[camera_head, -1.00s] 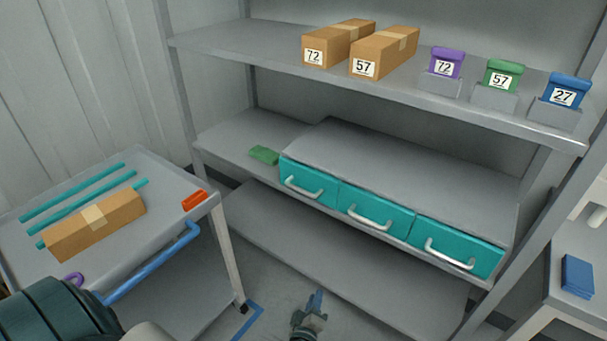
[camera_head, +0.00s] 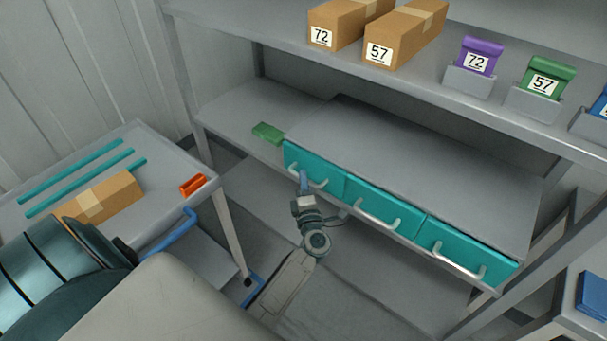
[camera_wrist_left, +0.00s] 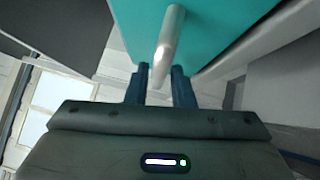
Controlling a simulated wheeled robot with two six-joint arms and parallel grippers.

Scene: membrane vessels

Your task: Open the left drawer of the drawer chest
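The drawer chest (camera_head: 430,165) is grey with a row of three teal drawers, each with a pale bar handle. The left drawer (camera_head: 327,178) looks shut, its front in line with the others. My left gripper (camera_head: 303,181) is at the left end of that drawer's handle (camera_head: 318,184). In the left wrist view, the handle (camera_wrist_left: 168,42) runs down between the two blue fingers (camera_wrist_left: 160,82), with the teal drawer front (camera_wrist_left: 215,25) behind. The fingers look close to the bar; whether they press on it is unclear. My right gripper is not in view.
The chest stands on a grey shelf unit, with a green item (camera_head: 267,133) left of it. Boxes (camera_head: 402,38) and labelled bins stand on the shelf above. A cart (camera_head: 165,210) with teal bars, a box and an orange item stands at left.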

